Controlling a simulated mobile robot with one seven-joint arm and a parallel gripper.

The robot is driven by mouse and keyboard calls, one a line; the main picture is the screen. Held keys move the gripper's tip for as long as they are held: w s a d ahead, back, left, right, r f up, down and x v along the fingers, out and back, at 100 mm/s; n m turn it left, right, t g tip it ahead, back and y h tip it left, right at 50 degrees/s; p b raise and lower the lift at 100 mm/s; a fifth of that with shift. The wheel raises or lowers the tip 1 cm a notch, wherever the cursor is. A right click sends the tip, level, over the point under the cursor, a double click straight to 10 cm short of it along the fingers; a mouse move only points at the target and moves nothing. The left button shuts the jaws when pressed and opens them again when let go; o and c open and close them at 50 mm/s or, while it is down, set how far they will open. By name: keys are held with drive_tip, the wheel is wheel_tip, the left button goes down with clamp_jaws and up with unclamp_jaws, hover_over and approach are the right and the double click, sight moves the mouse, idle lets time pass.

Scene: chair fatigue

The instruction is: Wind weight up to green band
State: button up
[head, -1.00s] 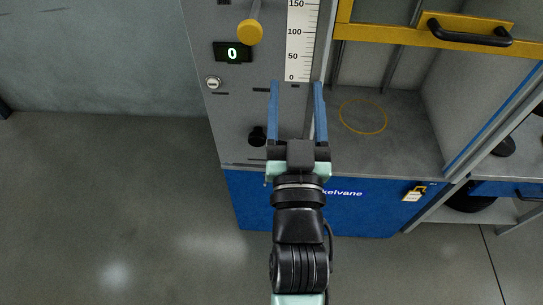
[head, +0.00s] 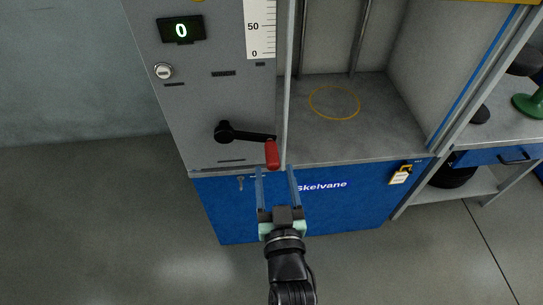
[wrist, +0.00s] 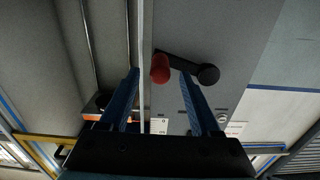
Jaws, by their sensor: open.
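A black crank arm (head: 249,135) with a red handle (head: 272,154) is mounted low on the grey front panel. The crank points right and slightly down from its hub; in the wrist view the red handle (wrist: 160,68) shows ahead of the fingers, near the panel edge. My gripper (head: 277,172) is open and empty, just below the red handle in the head view, apart from it as far as I can tell. A white scale (head: 260,28) shows its 0 and 50 marks. The display (head: 181,30) reads 0. No weight or green band is in sight.
An open bay to the right has a yellow ring (head: 334,102) on its floor. A key switch (head: 163,72) sits on the panel. A green object (head: 530,105) stands on the right shelf. The floor at left is clear.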

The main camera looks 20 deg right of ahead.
sight(272, 156)
drive_tip(key=shift+b+x, duration=0.5)
drive_tip(key=shift+x, duration=2.3)
clamp_jaws()
drive_tip(key=shift+f, duration=0.1)
